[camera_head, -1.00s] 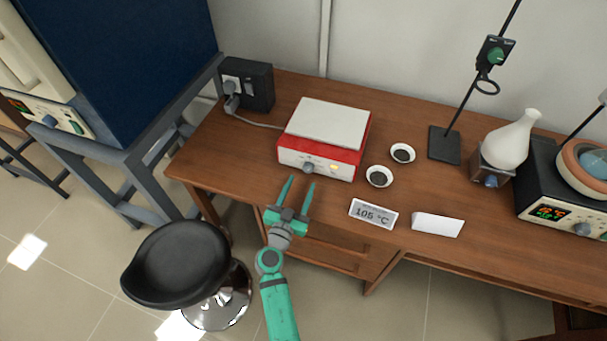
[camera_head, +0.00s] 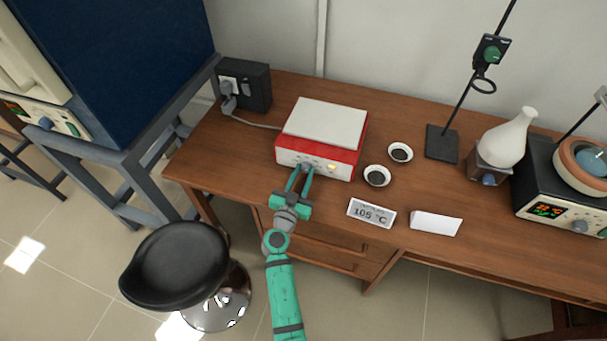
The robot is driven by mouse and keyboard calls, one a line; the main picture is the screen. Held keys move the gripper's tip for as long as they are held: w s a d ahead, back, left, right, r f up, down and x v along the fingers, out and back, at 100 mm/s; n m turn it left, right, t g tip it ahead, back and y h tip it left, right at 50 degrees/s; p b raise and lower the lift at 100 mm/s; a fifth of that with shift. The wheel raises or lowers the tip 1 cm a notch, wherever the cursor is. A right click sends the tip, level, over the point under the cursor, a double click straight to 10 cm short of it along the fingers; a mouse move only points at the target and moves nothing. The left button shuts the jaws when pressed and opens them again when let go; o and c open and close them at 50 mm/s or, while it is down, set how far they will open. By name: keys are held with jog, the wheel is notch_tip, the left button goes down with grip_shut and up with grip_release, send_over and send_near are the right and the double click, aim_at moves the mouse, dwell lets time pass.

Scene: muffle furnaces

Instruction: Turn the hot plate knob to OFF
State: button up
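The hot plate (camera_head: 345,155) is a red and white box with a pale square top, on the wooden desk. Its white front panel carries a small grey knob (camera_head: 307,167) and a lit yellow-orange lamp (camera_head: 332,168). My green gripper (camera_head: 304,172) is at the front panel, with a finger on each side of the knob. The fingers are closer together than before and appear shut on the knob, which they partly cover. The knob's pointer and the panel markings are too small to read.
Two small white dishes (camera_head: 376,176) (camera_head: 400,153) stand right of the hot plate. A display reading 105 °C (camera_head: 371,213) and a white folded card (camera_head: 436,223) lie near the desk's front edge. A black stool (camera_head: 178,262) stands at lower left. A black socket box (camera_head: 246,88) is behind.

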jog(key=shift+n, duration=1.5)
jog(key=o, duration=1)
jog(key=shift+o, duration=0.2)
jog(key=v, duration=1.1)
